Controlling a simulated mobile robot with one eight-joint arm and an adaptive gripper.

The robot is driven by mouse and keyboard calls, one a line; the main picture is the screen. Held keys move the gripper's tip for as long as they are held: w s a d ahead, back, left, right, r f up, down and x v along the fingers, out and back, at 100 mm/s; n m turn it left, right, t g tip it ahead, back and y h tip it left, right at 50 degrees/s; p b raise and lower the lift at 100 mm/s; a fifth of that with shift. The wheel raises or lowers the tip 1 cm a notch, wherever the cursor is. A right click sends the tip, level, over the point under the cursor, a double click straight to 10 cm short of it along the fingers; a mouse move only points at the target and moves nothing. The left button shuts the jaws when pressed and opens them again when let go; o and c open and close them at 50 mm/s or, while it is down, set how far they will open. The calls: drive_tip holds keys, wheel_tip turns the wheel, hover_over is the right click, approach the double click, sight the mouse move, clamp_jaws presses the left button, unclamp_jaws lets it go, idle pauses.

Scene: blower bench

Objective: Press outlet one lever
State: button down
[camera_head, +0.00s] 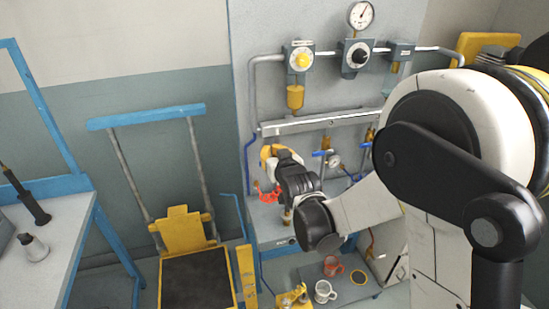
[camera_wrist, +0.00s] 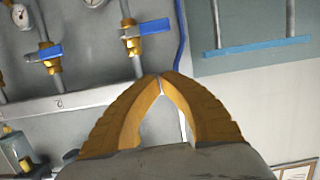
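My gripper (camera_head: 268,156) is in front of the left end of the manifold in the head view. In the wrist view my gripper (camera_wrist: 160,78) has its two yellow fingers touching at the tips, with nothing between them. A blue lever (camera_wrist: 148,27) on a brass valve, the one nearest the blue hose, is just beyond the fingertips, apparently apart from them. I take it for the outlet one lever; in the head view it is hidden behind my gripper. A second blue lever (camera_wrist: 45,54) sits further left in the wrist view, near a "2" mark, and shows in the head view (camera_head: 323,153).
The manifold pipe (camera_head: 320,121) runs along the grey panel, with gauges and knobs (camera_head: 300,57) above. A red handwheel (camera_head: 269,193) is just below my gripper. A blue hose (camera_head: 247,155) is at the left. Mugs (camera_head: 324,291) stand below. A yellow and black trolley (camera_head: 195,280) is at lower left.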

drive_tip(key=w+a+f+b, duration=0.1)
drive_tip(key=w+f+b, duration=0.1)
drive_tip(key=w+f, duration=0.2)
drive_tip(key=shift+f, duration=0.55)
drive_tip(key=shift+w+f, duration=0.1)
